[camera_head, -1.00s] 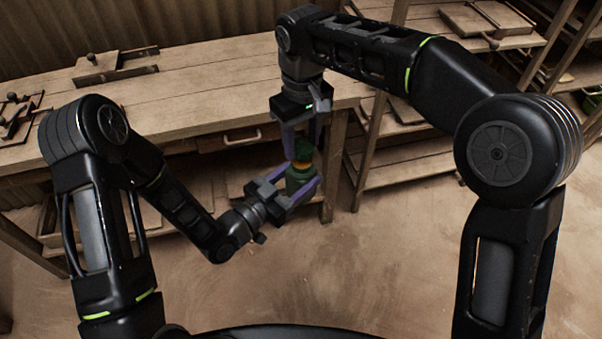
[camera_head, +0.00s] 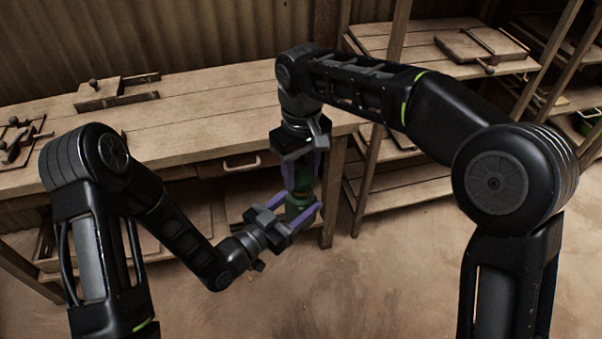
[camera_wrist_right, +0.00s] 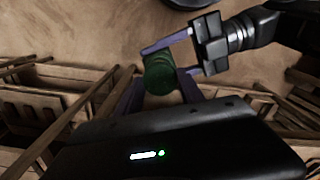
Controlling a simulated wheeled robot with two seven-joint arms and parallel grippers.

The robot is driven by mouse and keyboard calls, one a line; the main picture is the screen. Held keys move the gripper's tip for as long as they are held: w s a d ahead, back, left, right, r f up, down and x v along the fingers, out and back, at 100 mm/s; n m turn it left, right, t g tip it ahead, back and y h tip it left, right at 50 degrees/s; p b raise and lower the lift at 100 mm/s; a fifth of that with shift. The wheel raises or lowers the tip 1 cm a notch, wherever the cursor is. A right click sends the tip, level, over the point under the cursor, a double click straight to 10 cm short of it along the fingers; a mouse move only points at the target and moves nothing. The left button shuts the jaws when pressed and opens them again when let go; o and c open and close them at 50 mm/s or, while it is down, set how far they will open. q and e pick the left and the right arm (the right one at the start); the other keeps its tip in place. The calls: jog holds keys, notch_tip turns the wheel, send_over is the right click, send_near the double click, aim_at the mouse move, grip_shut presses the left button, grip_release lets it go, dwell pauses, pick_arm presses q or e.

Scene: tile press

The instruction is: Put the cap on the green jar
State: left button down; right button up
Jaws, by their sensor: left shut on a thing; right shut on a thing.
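The green jar (camera_head: 297,209) is held in front of the workbench by my left gripper (camera_head: 301,203), whose purple fingers are shut on its sides. My right gripper (camera_head: 304,181) comes down from above, shut on the dark green cap (camera_head: 304,174). The cap is directly over the jar and appears to meet its top; no gap shows, but I cannot tell if it is fully seated. In the right wrist view, the round cap (camera_wrist_right: 159,76) lies between my right fingers and hides most of the jar. My left gripper reaches in there from the upper right.
A wooden workbench (camera_head: 190,108) with a drawer stands behind my grippers. Wooden shelves (camera_head: 405,185) stand to the right with boards and a green container (camera_head: 585,122). The floor (camera_head: 390,270) in front is clear.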

aim_at(301, 206)
jog(key=shift+f, duration=0.1)
jog(key=shift+f, duration=0.8)
jog(key=shift+f, duration=0.55)
dwell(0.6)
